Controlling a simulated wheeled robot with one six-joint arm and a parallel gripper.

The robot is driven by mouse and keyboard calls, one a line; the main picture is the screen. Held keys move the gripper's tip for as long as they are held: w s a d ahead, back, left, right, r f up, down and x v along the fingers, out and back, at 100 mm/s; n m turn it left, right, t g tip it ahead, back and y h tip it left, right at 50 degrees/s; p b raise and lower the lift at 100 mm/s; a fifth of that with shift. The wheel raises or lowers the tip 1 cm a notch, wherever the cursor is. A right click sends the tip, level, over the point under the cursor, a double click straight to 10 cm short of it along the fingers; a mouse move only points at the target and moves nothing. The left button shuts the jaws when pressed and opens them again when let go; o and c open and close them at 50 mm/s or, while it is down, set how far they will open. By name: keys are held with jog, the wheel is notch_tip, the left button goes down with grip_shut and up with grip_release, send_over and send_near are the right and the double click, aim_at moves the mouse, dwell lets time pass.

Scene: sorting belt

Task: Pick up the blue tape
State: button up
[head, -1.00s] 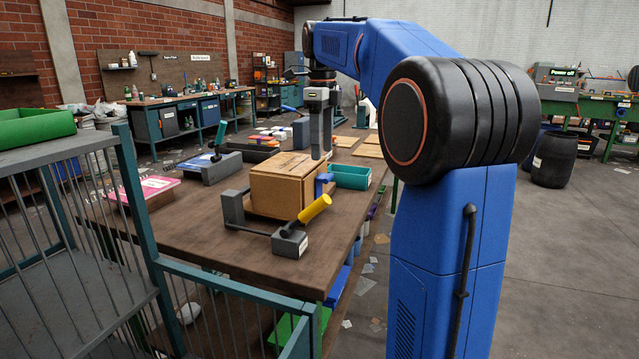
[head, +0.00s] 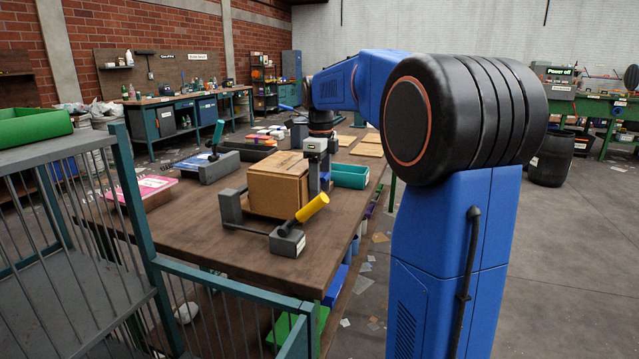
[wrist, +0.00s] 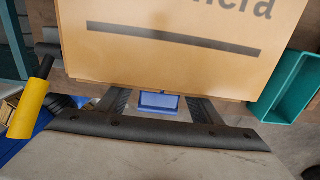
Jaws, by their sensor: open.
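The blue tape (wrist: 158,99) shows in the wrist view as a small blue block close against the side of a cardboard box (wrist: 160,55). My gripper (wrist: 159,107) is open, with one finger on each side of the blue tape in that picture. I cannot tell whether either finger touches it. In the head view my gripper (head: 319,173) points down at the right side of the cardboard box (head: 278,187), and it mostly hides the tape there.
A clamp with a yellow handle (head: 313,208) stands in front of the box on the wooden table (head: 200,225). A teal bin (head: 350,176) is close on the right. A pink-topped box (head: 145,191) lies left. A railing (head: 140,215) borders the near left.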

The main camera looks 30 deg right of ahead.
jog(key=shift+f, duration=0.5)
jog(key=c, duration=1.3)
jog(key=shift+o, duration=0.2)
notch_tip(320, 180, up, 18)
